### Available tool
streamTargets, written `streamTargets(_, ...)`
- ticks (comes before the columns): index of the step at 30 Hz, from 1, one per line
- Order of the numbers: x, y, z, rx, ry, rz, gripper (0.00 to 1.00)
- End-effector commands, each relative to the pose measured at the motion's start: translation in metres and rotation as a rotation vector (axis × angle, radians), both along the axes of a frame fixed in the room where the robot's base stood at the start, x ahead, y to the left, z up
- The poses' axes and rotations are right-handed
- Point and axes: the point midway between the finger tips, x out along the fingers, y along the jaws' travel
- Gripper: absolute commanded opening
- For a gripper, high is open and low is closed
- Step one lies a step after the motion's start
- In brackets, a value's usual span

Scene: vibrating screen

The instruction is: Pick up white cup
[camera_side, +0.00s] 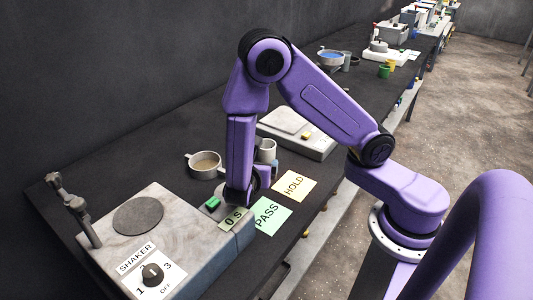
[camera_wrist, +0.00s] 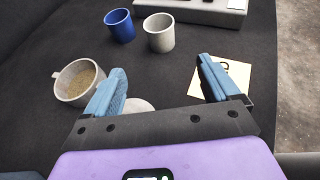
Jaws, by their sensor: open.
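The white cup (camera_wrist: 159,36) stands upright on the dark table in the wrist view, ahead of my gripper (camera_wrist: 161,66) and near the middle between the fingers' lines. In the side view the white cup (camera_side: 267,151) shows behind my arm, partly hidden by it. My gripper is open and empty, with its two blue fingers spread. It is apart from the cup. In the side view my gripper (camera_side: 248,195) is low by the shaker's corner, its fingers mostly hidden by my wrist. A blue cup (camera_wrist: 120,26) stands just left of the white cup.
A pale pot (camera_wrist: 84,92) with grainy contents sits left of my left finger. A pale rounded thing (camera_wrist: 140,104) lies partly hidden between the fingers. The shaker (camera_side: 165,240), PASS card (camera_side: 267,214), HOLD card (camera_side: 294,185) and a scale-like device (camera_side: 296,130) are nearby.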

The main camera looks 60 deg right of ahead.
Motion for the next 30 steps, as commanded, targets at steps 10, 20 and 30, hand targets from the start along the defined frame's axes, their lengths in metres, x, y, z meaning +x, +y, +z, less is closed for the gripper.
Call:
streamTargets(10, 0.020, -0.038, -0.019, -0.014, 0.007, 0.006, 0.89)
streamTargets(20, 0.044, -0.086, -0.041, -0.011, 0.005, 0.006, 0.89)
streamTargets(30, 0.055, -0.108, -0.050, -0.011, 0.004, 0.007, 0.89)
